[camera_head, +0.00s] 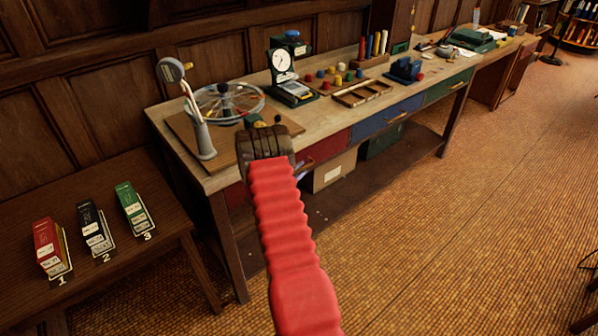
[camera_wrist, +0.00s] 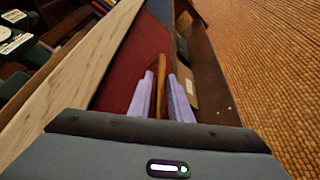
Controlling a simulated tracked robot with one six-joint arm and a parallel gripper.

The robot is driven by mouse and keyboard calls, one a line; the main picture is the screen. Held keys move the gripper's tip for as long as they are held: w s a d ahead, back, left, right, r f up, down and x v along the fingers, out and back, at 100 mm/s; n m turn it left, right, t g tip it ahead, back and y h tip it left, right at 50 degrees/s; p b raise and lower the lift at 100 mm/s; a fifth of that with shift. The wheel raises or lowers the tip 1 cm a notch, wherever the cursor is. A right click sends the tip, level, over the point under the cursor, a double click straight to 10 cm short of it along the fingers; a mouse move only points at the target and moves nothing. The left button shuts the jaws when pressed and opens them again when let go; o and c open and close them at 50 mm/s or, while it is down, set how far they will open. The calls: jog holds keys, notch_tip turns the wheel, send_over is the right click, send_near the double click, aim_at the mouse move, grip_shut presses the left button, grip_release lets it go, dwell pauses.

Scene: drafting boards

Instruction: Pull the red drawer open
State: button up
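The red drawer (camera_head: 325,146) is at the left end of the workbench, its front level with the blue drawer beside it. Its red front also shows in the wrist view (camera_wrist: 122,62). Its brass handle (camera_wrist: 162,66) runs between the two pale lilac fingers of my gripper (camera_wrist: 161,80). The fingers stand apart, one on each side of the handle, with narrow gaps; no firm contact is visible.
The blue drawer (camera_head: 388,117) and green drawer (camera_head: 448,87) lie to the right. A cardboard box (camera_head: 335,170) stands on the lower shelf under the red drawer. A side bench (camera_head: 95,265) at left holds three numbered boxes. The floor before the workbench is clear.

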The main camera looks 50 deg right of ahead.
grip_shut()
jog(key=shift+s+a, duration=0.1)
jog(key=shift+a, duration=0.05)
jog(key=shift+f, duration=0.1)
jog(key=shift+a, duration=0.1)
